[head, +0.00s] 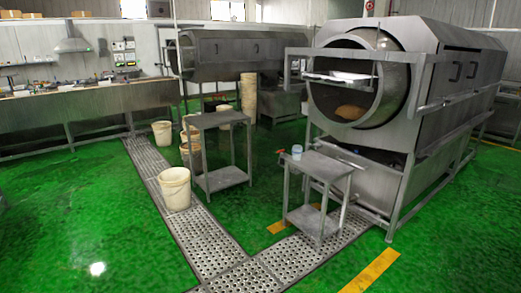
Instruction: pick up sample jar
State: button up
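A small jar (297,152), pale with a bluish look, stands upright on the top of a small grey metal table (325,168) in front of the right rotary drum. It looks like the sample jar, but it is too small to make out a lid or contents. A small red item (281,152) lies at the table's left corner, beside the jar. My gripper is not in view.
A large rotary drum (440,60) stands behind the jar's table. Another grey table (218,120) stands left of it, with white buckets (174,188) nearby. Perforated drain grates (205,240) cross the green floor, which is open at the front left.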

aim_at(297, 151)
jog(key=i, duration=2)
jog(key=i+z, duration=0.1)
jog(key=i, duration=0.9)
jog(key=i+j, duration=0.15)
jog(key=i, duration=0.85)
jog(key=i+j, duration=0.15)
jog(key=i, duration=0.9)
jog(key=l+z, duration=0.05)
